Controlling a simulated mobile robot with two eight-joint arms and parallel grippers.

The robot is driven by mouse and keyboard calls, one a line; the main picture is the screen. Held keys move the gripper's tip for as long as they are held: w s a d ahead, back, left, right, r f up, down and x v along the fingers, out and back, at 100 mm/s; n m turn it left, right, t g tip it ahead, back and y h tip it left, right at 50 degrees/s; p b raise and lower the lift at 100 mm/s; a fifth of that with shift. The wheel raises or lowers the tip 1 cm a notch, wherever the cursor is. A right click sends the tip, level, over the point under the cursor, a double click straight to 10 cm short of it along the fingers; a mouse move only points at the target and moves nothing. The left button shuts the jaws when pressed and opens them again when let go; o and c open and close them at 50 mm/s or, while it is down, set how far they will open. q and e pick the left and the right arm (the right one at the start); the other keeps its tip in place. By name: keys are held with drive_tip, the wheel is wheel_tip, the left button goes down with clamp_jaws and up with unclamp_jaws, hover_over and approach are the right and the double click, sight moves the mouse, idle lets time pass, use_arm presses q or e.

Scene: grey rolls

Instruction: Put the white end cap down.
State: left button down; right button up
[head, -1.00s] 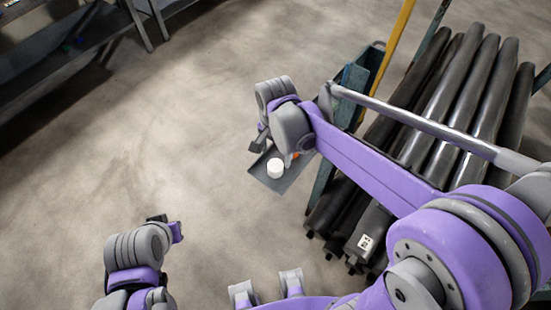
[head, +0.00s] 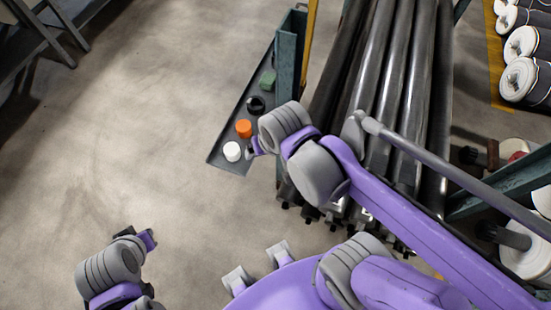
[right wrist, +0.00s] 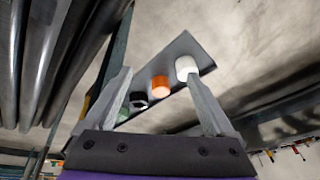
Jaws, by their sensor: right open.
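The white end cap (head: 232,151) stands on the near end of a narrow dark grey shelf (head: 222,136). In the right wrist view the white end cap (right wrist: 186,66) appears at the tip of the right-hand finger; I cannot tell whether they touch. My right gripper (head: 254,146) is beside the cap, to its right, partly hidden behind its own wrist. In the right wrist view my right gripper (right wrist: 157,76) is open, with its fingers wide apart. My left gripper (head: 148,238) is over the floor at lower left; its fingers do not show clearly.
An orange cap (head: 244,128), a black ring-like cap (head: 256,104) and a green piece (head: 267,80) stand in a row on the shelf. A green-blue post (head: 288,60) and long dark rolls (head: 390,80) are to the right. The floor (head: 130,130) to the left is clear.

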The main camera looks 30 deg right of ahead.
drive_tip(key=s+f+n, duration=0.1)
drive_tip(key=s+d+f+n+t, duration=0.1)
drive_tip(key=s, duration=0.1)
drive_tip(key=shift+s+d+f+n, duration=0.1)
drive_tip(key=shift+d+n, duration=0.05)
drive_tip(key=shift+n, duration=0.25)
drive_tip(key=shift+r, duration=0.2)
idle(0.7)
